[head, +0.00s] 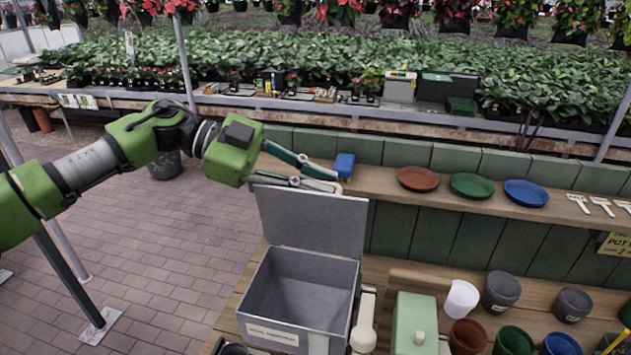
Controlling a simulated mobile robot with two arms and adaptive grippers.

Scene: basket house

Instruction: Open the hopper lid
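The grey hopper (285,290) stands on the wooden bench at the bottom centre, with a label on its front. Its lid (312,225) stands raised at the back, nearly upright, and the empty-looking inside shows. My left gripper (337,181) is at the lid's top edge, with its fingers pointing right along that edge. The fingers draw close together toward the tips; I cannot tell whether they are shut or touch the lid. My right gripper is not in view.
A blue block (344,165) is on the shelf by my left fingertips. Brown (418,179), green (471,186) and blue (526,193) saucers line the shelf. A green box (414,322) and several pots crowd the bench right of the hopper. Brick floor lies open at left.

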